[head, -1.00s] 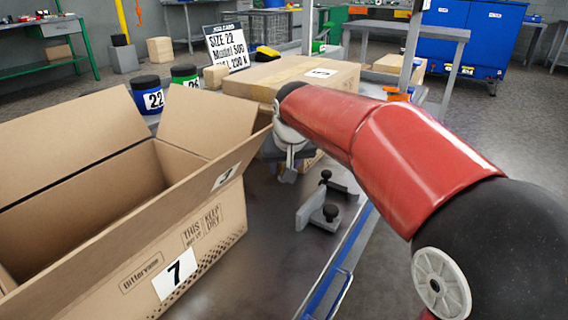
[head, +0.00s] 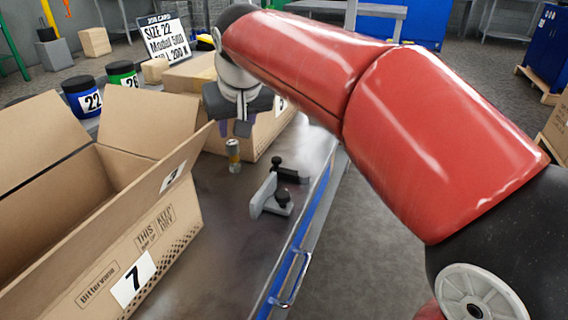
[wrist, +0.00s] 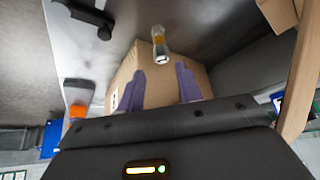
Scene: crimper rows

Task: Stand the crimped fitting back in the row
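My gripper (head: 232,130) is just above the fitting in the head view. In the wrist view its two purple fingers (wrist: 160,70) are apart with nothing between them. The fitting looks clear of both fingers. No row of other fittings can be made out.
An open carton marked 7 (head: 150,225) stands at the left, close to the fitting. A closed box (head: 262,135) is behind it. A grey fixture with black knobs (head: 272,195) sits to the right. Tins marked 22 (head: 84,99) and 26 (head: 122,75) and a job card (head: 165,38) are behind.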

